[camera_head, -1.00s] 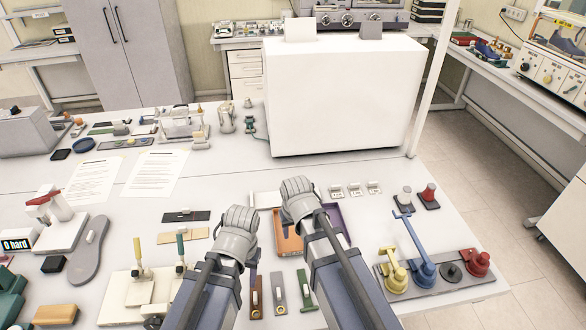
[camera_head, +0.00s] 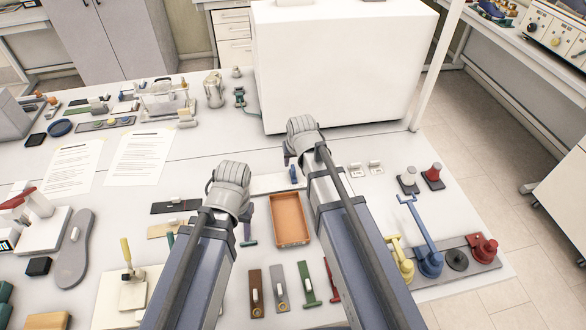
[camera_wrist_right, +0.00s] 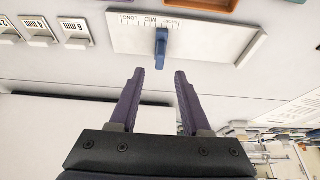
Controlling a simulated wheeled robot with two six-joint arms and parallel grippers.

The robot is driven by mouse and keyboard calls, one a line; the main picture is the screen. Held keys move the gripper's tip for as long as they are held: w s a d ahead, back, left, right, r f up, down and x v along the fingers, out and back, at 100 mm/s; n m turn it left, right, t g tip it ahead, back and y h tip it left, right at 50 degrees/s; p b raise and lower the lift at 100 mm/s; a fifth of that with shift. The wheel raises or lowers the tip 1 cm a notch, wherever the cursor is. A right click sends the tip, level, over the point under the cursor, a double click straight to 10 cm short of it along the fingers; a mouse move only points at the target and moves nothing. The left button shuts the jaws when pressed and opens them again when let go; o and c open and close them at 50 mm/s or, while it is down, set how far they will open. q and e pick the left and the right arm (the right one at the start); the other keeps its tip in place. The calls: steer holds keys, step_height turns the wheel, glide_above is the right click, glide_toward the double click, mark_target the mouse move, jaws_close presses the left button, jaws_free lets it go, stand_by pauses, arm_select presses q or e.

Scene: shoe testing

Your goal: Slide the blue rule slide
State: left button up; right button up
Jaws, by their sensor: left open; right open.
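The blue slide (camera_wrist_right: 161,48) stands upright on a white rule (camera_wrist_right: 205,37) in the right wrist view, near the MID and SHORT marks of its scale. In the head view the blue slide (camera_head: 293,174) is small and the rule (camera_head: 265,184) is partly hidden by my right arm. My right gripper (camera_wrist_right: 158,75) is open and empty; its two purple fingers point at the slide, one to each side, with a small gap before it. My left gripper (camera_head: 247,232) is open and empty, left of the orange tray.
An orange tray (camera_head: 290,220) lies in front of the rule. Small thickness blocks (camera_wrist_right: 75,32) stand beside the rule. A large white box (camera_head: 340,65) stands behind. Several coloured strips (camera_head: 280,288) lie at the front, and a pad with coloured knobs (camera_head: 457,261) at right.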

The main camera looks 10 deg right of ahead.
mark_target(294, 167)
arm_select(q)
step_height(294, 167, down, 6)
steer(key=b, duration=0.5)
steer(key=shift+f+b, duration=0.15)
steer(key=shift+b, duration=0.2)
arm_select(e)
steer(key=x, duration=0.7)
steer(key=shift+s, duration=0.1)
jaws_close()
